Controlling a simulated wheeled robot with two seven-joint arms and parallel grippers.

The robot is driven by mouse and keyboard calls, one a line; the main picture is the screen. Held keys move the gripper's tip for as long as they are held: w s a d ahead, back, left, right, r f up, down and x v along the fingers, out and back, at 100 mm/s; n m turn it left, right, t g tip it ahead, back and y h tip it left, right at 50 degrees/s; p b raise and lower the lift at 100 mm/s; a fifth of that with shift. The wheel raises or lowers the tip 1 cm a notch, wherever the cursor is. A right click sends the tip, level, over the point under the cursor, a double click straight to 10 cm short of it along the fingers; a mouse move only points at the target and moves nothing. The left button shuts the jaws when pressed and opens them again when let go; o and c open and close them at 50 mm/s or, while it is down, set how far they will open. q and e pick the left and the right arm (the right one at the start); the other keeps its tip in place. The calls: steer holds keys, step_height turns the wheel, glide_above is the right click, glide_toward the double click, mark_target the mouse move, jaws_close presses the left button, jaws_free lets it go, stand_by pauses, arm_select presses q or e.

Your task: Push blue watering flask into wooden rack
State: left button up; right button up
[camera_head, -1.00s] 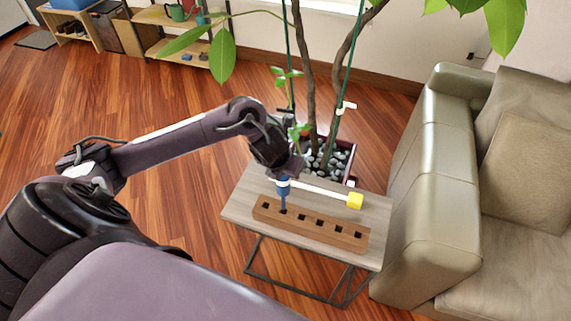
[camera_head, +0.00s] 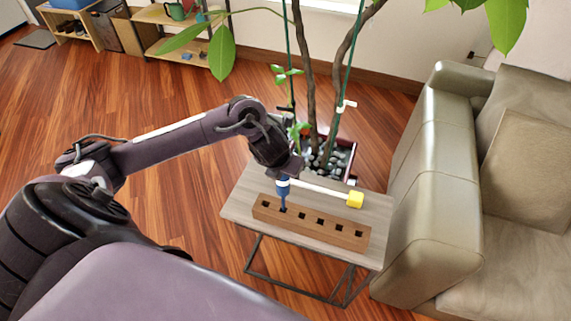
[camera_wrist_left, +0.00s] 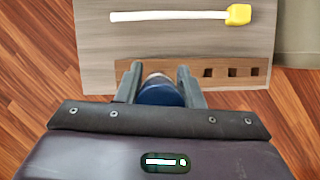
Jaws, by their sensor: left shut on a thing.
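The wooden rack (camera_head: 325,226) is a long brown block with a row of square holes, lying on a small side table (camera_head: 240,214). How deep the stem sits cannot be told. My left gripper (camera_head: 283,178) is shut on the flask's top from above. In the left wrist view the flask's round blue top (camera_wrist_left: 160,93) sits between the two fingers (camera_wrist_left: 160,85), with the rack (camera_wrist_left: 255,68) just beyond. My right gripper is not in view.
A white-handled tool with a yellow head (camera_head: 355,200) lies on the table behind the rack. A potted plant (camera_head: 345,165) stands right behind the table. A beige sofa (camera_head: 430,190) is close on the right. Wood floor is open on the left.

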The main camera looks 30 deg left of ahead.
arm_select(q)
steer(key=shift+f+b, duration=2.15)
steer(key=shift+f, duration=0.3)
steer(key=shift+r, duration=0.1)
steer(key=o, duration=1.5)
steer(key=p+v, duration=0.2)
steer(key=v, duration=0.1)
steer(key=p+v, duration=0.6)
steer(key=shift+w+r, duration=0.1)
steer(key=shift+w, duration=0.25)
